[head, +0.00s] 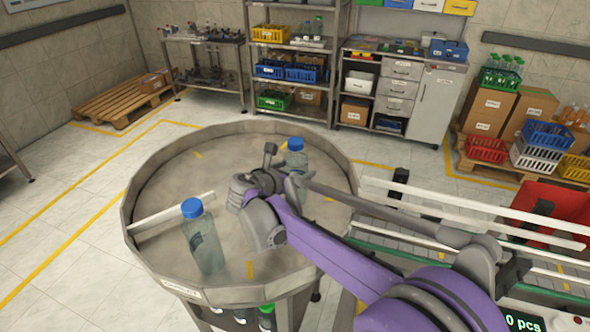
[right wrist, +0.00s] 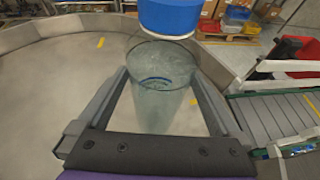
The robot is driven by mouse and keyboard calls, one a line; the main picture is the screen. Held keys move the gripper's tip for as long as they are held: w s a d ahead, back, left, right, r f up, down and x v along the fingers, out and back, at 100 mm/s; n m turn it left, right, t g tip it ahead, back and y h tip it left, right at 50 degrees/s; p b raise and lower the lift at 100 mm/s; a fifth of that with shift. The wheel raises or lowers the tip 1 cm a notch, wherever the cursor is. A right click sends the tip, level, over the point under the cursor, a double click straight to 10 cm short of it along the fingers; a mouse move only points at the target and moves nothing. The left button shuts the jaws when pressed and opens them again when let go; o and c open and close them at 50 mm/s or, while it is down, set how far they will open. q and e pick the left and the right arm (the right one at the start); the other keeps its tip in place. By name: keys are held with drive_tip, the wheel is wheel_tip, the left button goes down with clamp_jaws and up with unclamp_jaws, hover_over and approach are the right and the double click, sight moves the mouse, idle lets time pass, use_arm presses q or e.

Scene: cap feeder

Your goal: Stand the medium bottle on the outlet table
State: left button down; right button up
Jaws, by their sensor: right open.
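A clear bottle with a blue cap (head: 296,144) stands upright toward the far right of a round grey table (head: 165,170). My right gripper (head: 285,172) is open at this bottle and partly hides it. In the right wrist view the clear bottle (right wrist: 160,85) stands between the two spread fingers, its blue cap at the top edge; contact cannot be told. A second clear bottle with a blue cap (head: 205,240) stands at the table's front left. I cannot tell surely which is the medium one. The table's rim label is unreadable. My left gripper is out of view.
A white rail (head: 172,213) crosses the round table's left side, beside the second bottle. A conveyor with white side rails (head: 460,205) runs right from the table, partly behind my arm. Crates and boxes (head: 540,140) stand at the back right. Bare tabletop lies at the back left.

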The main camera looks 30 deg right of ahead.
drive_tip(key=v, duration=1.1)
drive_tip(key=shift+a, duration=0.35)
drive_tip(key=shift+s, duration=0.2)
